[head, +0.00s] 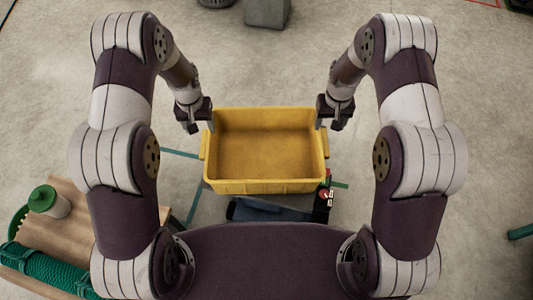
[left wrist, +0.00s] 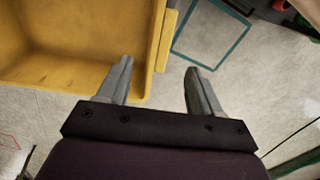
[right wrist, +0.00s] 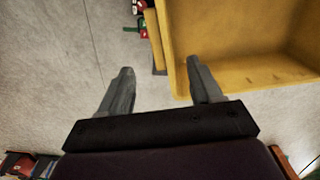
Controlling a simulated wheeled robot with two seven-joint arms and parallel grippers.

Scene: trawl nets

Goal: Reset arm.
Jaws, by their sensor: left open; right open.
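A yellow crate (head: 265,186) stands in front of me in the middle of the head view, and it looks empty. My left gripper (head: 207,125) is at the crate's left side, near its far left corner. In the left wrist view the left gripper (left wrist: 158,78) has its fingers spread, with nothing held between them; one finger overlaps the crate wall (left wrist: 160,50). My right gripper (head: 322,124) is at the crate's right side, near the far right corner. In the right wrist view the right gripper (right wrist: 160,80) is spread too, one finger by the crate wall (right wrist: 180,50). Contact cannot be told.
A wooden surface (head: 88,225) at the lower left bears a green-lidded container (head: 46,200) and green netting (head: 45,268). A dark blue object (head: 265,211) is at the crate's near side, with a small red item (head: 324,193) nearby. A grey block (head: 267,12) stands far back. Open floor lies beyond the crate.

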